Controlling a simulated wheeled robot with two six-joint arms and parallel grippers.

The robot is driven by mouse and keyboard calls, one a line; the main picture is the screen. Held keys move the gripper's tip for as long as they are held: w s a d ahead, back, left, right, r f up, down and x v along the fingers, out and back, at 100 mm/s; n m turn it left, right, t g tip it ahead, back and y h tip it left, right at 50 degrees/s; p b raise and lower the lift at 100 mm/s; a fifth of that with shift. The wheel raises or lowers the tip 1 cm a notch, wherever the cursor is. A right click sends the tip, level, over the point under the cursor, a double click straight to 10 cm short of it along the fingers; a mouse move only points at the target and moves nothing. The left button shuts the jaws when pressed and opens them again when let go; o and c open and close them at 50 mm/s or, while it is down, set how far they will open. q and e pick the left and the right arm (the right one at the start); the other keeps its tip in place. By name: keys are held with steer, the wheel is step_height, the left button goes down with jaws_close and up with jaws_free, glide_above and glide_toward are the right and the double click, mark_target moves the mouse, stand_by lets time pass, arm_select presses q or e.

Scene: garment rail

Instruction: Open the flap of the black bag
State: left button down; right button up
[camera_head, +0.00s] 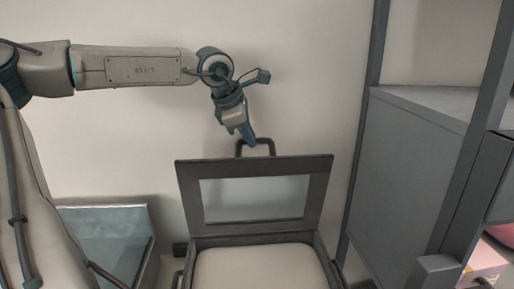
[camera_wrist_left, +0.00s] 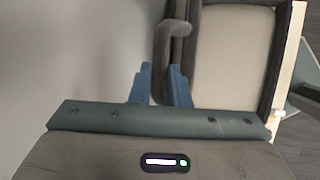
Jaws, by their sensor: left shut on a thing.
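The black bag (camera_head: 313,242) stands low in front of the wall, with a pale inside or lining visible. Its flap (camera_head: 318,185), a dark frame around a pale, glossy panel, stands raised at the back of the bag. A dark looped handle (camera_head: 271,146) sticks up from the flap's top edge. My left gripper (camera_head: 249,142) points down and is shut on the handle. In the left wrist view the handle (camera_wrist_left: 172,32) runs between the blue fingers (camera_wrist_left: 161,72), with the bag's pale part (camera_wrist_left: 230,55) beyond. My right gripper is not in view.
A grey cabinet (camera_head: 405,165) with dark posts stands close on the right. A pink box (camera_head: 486,262) sits at the lower right. The wall (camera_head: 310,70) behind is bare.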

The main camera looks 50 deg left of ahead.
arm_select(q)
steer(key=shift+s+d+f+y+b, duration=0.35)
steer(key=shift+s+d+b, duration=0.35)
steer(key=shift+b, duration=0.5)
steer(key=s+d+b, duration=0.2)
steer(key=d, duration=0.1)
steer(key=shift+f+t, duration=0.15)
steer(key=shift+t, duration=0.15)
steer(key=c, duration=1.4)
jaws_free()
steer(key=shift+s, duration=0.1)
steer(key=shift+c, duration=0.2)
steer(key=shift+o, duration=0.4)
steer(key=shift+s, duration=0.1)
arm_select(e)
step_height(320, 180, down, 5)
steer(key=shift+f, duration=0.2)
arm_select(q)
steer(key=b+v, duration=0.1)
steer(key=v, duration=1)
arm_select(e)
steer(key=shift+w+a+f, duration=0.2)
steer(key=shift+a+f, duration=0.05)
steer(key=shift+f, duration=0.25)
